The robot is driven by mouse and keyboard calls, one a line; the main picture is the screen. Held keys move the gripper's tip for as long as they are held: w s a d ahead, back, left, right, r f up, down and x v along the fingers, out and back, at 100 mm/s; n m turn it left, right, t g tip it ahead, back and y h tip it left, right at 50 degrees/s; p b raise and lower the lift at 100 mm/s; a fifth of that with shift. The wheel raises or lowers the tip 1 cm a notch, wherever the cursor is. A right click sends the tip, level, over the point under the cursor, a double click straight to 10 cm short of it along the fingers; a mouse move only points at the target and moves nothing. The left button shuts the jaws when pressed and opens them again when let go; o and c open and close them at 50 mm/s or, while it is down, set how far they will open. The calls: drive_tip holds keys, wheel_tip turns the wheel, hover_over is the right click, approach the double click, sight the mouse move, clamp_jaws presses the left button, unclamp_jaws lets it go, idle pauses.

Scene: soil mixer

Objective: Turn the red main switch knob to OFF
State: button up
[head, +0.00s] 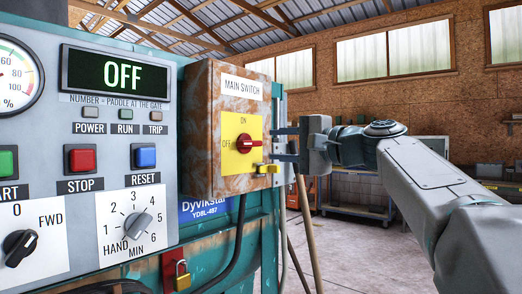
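The red main switch knob (244,143) sits on a yellow plate (229,164) marked ON at the top and OFF at the left. Its grip bar looks roughly level, with one end toward OFF. The plate is on the front of a rusty box (201,126) labelled MAIN SWITCH. My gripper (277,144) is just right of the knob and the box face, fingers pointing left. The two dark fingers are apart, one above the other, with nothing seen between them. I cannot tell the exact depth gap to the knob.
The control panel (95,190) at left has a display reading OFF. Wooden handles (307,225) lean below my gripper. Open floor (365,255) lies to the right.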

drive_tip(key=shift+v, duration=2.4)
drive_tip(key=s+d+f+n+g+h+p, duration=0.15)
drive_tip(key=s+f+h+p, duration=0.25)
drive_tip(key=f, duration=0.6)
drive_tip(key=s+f+g+h+p, duration=0.3)
drive_tip(key=f+h, duration=0.1)
drive_tip(key=f, duration=0.6)
drive_tip(key=s+d+f+n+g+h+p, duration=0.2)
drive_tip(key=s+d+f+h, duration=0.1)
drive_tip(key=s+f, duration=0.5)
drive_tip(key=s+d+f+n+g+h+p, duration=0.1)
drive_tip(key=s+d+f+n+h+p, duration=0.2)
drive_tip(key=s+f, duration=0.5)
drive_tip(key=shift+d+n+g+p, duration=0.3)
drive_tip(key=shift+d+n+g, duration=0.05)
drive_tip(key=shift+d, duration=0.2)
